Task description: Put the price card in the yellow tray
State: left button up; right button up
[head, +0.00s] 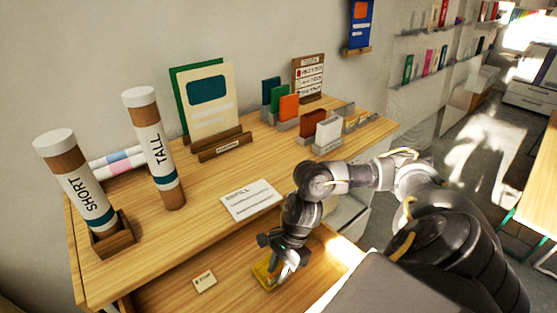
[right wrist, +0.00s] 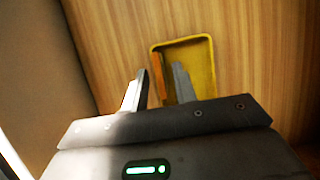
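A small cream card with dark print, likely the price card (head: 204,281), lies flat on the lower wooden surface in the head view. The yellow tray (head: 262,279) is to its right, partly hidden by my right gripper (head: 285,262). In the right wrist view the yellow tray (right wrist: 200,51) lies beyond my right gripper (right wrist: 158,78). Its two fingers are apart. A narrow orange strip (right wrist: 157,75) shows between the fingers, at the tray's left side; I cannot tell whether it is touched. My left gripper is not in view.
A larger white printed sheet (head: 250,200) lies on the upper tabletop (head: 215,185). Tubes marked SHORT (head: 75,185) and TALL (head: 154,150) stand at left. A card stand (head: 222,146) and small coloured cards in holders (head: 289,108) stand at the back.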

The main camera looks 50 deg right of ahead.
jog(key=v, duration=1.1)
jog(key=shift+r, duration=0.4)
jog(key=shift+d, duration=0.1)
